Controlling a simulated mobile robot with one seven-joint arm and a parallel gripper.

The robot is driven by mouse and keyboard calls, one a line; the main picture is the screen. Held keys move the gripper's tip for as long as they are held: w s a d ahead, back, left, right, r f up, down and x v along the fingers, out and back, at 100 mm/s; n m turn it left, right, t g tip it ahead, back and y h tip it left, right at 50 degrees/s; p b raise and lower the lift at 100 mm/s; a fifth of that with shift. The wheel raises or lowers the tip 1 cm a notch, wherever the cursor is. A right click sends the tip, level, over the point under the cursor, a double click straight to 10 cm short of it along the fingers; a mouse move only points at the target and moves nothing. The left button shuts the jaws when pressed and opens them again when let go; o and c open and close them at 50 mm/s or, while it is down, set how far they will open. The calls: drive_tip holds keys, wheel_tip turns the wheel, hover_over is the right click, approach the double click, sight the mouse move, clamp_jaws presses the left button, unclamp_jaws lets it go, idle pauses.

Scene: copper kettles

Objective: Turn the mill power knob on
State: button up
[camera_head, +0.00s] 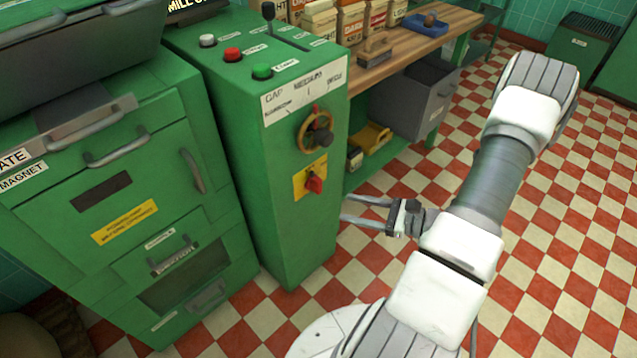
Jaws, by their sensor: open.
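A red rotary knob (314,183) sits on a yellow plate (301,180) on the front of a green control cabinet (290,235). I take it for the mill power knob, though no label is readable there. My gripper (342,208) is open and empty, its two fingers pointing left towards the cabinet. In the picture it is below and to the right of the red knob, apart from it. Nothing hides the knob.
A brass handwheel (316,130) with a dark grip is just above the knob. White, red and green buttons (262,72) and a black lever (268,12) are on the cabinet top. A green machine (60,240) stands left, a wooden bench (400,55) behind.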

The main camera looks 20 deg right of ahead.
drive_tip(key=d+f+m+t+h, duration=0.5)
drive_tip(key=f+m, duration=0.2)
drive_tip(key=b, duration=0.4)
approach(321, 183)
drive_tip(key=x, duration=0.9)
drive_tip(key=shift+w+a+r, duration=0.15)
drive_tip(key=shift+w, duration=0.15)
drive_tip(key=shift+c, duration=0.2)
clamp_jaws()
